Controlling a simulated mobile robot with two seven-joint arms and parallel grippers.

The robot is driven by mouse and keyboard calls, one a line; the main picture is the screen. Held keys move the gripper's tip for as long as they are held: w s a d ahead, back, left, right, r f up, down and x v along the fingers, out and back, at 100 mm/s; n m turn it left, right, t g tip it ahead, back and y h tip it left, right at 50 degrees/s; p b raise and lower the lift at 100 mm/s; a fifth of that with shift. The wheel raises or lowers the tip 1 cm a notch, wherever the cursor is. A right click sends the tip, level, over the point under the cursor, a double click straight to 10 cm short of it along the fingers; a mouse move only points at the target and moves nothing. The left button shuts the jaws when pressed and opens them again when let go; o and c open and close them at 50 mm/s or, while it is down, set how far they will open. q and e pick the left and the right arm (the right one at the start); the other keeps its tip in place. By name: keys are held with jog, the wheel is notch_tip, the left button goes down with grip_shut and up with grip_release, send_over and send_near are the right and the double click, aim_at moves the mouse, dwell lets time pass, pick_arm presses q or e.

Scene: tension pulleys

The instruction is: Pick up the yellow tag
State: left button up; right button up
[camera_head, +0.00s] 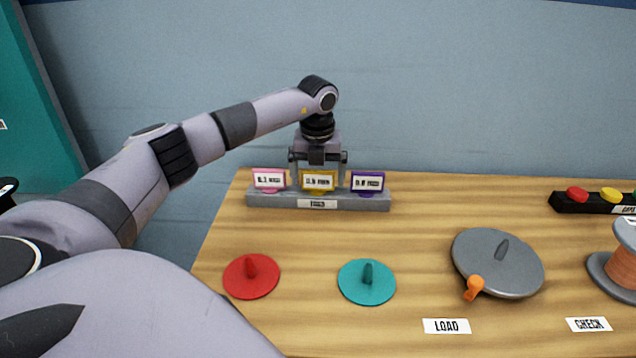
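The yellow tag (318,180) stands upright in the middle of the grey tag rack (262,199), between a pink tag (268,179) and a purple tag (367,182). My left gripper (318,170) points down at the rack, directly above and behind the yellow tag. Its two fingers are spread apart, one on each side of the yellow tag's upper part. The fingertips are partly hidden behind the tags, and I cannot tell whether they touch the yellow tag. My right gripper is not in view.
A red disc (251,276) and a teal disc (367,282) lie in front of the rack. A grey disc with an orange knob (497,262), a spool (622,268) and a black button box (565,202) are to the right. The wooden table (430,210) is clear between.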

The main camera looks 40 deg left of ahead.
aim_at(318, 171)
pick_arm(q)
jog(key=c, duration=0.8)
jog(key=shift+o, duration=0.2)
notch_tip(318, 171, up, 20)
jog(key=p, duration=0.1)
jog(key=shift+p, duration=0.4)
